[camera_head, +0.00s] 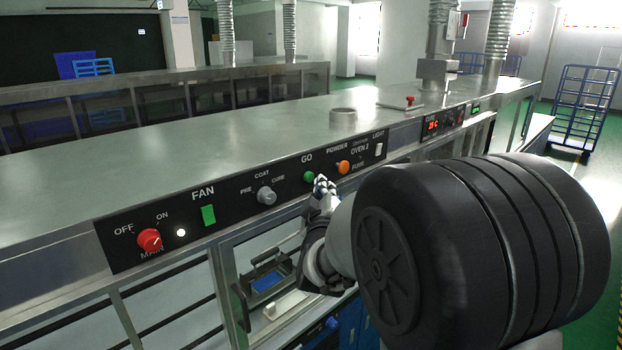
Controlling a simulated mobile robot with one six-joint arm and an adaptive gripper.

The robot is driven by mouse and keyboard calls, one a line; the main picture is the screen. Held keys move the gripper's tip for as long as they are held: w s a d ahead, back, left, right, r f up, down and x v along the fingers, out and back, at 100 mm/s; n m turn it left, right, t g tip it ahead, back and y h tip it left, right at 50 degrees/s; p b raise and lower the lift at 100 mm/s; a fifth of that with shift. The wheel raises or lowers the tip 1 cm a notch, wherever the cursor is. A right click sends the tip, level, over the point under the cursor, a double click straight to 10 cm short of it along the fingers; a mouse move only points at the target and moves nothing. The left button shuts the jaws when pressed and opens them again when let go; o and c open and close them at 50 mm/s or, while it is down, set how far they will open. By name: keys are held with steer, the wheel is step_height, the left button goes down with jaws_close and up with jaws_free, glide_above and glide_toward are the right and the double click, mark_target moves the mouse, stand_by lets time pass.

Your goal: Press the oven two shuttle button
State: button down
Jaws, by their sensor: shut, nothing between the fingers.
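A black control panel (130,233) runs along the front edge of the steel counter. A round orange button (343,167) sits on it, just left of the lettering "OVEN 2", with small blurred print above that lettering. A round green button (309,177) under "GO" is to its left. My gripper (323,182) is shut and empty, its fingertips in front of the panel between the green and orange buttons, slightly below the orange one. I cannot tell whether the fingertips touch the panel. My arm hides part of the panel's lower edge and the front below it.
A red main knob (149,240), a green fan switch (208,215), a grey coat/cure knob (266,195) and a white light switch (379,149) share the panel. A red button box (408,102) and a low metal cylinder (343,117) stand on the counter. Its left top is clear.

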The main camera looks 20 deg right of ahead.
steer(key=shift+w, duration=0.1)
steer(key=shift+w+a, duration=0.15)
steer(key=shift+w, duration=0.15)
